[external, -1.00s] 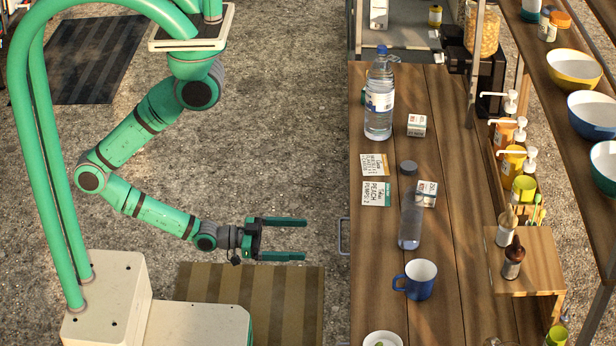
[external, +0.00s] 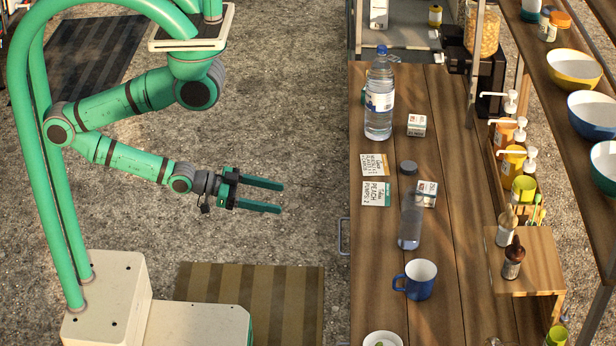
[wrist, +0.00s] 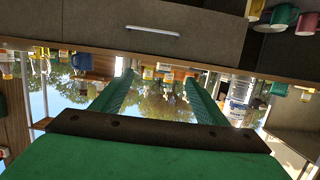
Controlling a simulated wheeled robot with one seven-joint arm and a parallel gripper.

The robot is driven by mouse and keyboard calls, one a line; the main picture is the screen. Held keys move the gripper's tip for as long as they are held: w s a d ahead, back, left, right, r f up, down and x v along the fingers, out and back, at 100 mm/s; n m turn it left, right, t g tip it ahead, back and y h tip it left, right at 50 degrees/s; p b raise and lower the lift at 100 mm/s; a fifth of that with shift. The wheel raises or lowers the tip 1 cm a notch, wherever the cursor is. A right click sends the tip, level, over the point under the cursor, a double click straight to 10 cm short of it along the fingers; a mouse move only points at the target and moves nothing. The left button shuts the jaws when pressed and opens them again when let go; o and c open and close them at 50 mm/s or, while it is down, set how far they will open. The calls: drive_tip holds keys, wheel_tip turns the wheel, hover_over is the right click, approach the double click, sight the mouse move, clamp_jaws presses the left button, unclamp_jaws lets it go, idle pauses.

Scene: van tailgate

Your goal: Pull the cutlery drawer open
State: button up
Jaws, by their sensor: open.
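A grey drawer front (wrist: 95,22) with a pale bar handle (wrist: 152,30) fills the top of the wrist view, which appears upside down. The drawer looks closed, with its front close to the counter edge. In the external view only a bar handle (external: 343,236) shows, at the counter's left side; the drawer front is hidden from above. My gripper (external: 281,197) is open and empty, pointing right towards the counter, with a clear gap between its fingertips and the handle. Its two green fingers also show in the wrist view (wrist: 160,78).
The wooden counter (external: 450,262) carries a large water bottle (external: 379,105), a smaller bottle (external: 411,220), cartons and a blue mug (external: 419,280). A striped mat (external: 255,300) lies on the ground. The space between my gripper and the counter is free.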

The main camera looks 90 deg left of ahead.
drive_tip(key=c, duration=0.9)
drive_tip(key=n+g+y, duration=0.9)
drive_tip(key=n+y, duration=0.7)
drive_tip(key=n, duration=1.3)
approach(340, 234)
drive_tip(key=x, duration=1)
drive_tip(key=shift+f, duration=0.25)
clamp_jaws()
